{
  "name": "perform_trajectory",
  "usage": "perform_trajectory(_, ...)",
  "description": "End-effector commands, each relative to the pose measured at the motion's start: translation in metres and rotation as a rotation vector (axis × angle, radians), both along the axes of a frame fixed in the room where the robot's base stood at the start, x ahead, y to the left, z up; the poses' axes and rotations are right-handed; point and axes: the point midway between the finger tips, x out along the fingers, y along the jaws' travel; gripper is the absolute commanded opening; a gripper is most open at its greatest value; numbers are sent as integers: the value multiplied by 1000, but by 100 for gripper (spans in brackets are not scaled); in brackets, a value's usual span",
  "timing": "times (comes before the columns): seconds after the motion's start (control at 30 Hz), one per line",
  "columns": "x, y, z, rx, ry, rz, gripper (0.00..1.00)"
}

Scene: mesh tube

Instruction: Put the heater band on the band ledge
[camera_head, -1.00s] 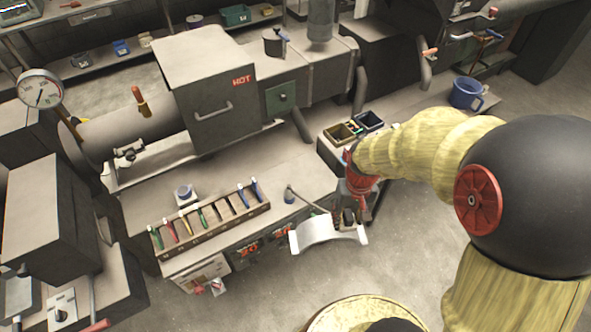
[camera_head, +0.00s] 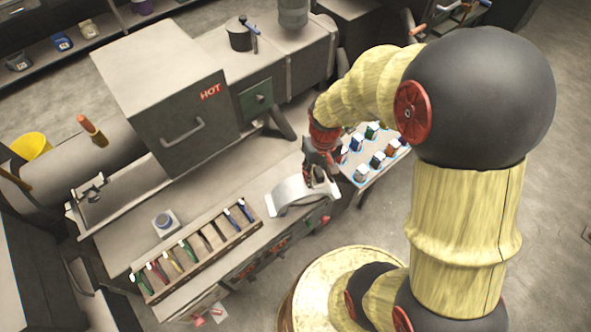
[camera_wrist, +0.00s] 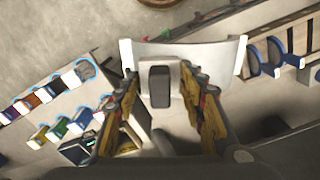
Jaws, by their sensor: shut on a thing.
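The heater band (camera_head: 300,194) is a pale, curved half-shell with small end flanges. My gripper (camera_head: 318,176) is shut on it, near the front right part of the workbench in the head view. In the wrist view the band (camera_wrist: 205,52) spans beyond the fingertips, and its block with a dark slot (camera_wrist: 160,86) sits between the fingers of my gripper (camera_wrist: 168,92). The band appears held above the bench; the exact gap cannot be told. I cannot tell which surface is the band ledge.
A rack of coloured-handled tools (camera_head: 200,245) lies along the bench front. A grey box marked HOT (camera_head: 165,85) stands behind it. A side table with several coloured, white-topped items (camera_head: 375,150) is right of the gripper. A small cup (camera_head: 165,222) stands behind the rack.

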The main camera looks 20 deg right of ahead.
Motion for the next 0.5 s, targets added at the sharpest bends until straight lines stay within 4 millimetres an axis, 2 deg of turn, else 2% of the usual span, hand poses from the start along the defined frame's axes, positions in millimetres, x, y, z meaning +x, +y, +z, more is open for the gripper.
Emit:
perform_trajectory(0.03, 12, 1, -4, 0, -1, 1, 0)
perform_trajectory(0.3, 61, 7, -26, 0, -1, 0, 0)
perform_trajectory(0.5, 87, 9, -57, 0, -1, -1, 0)
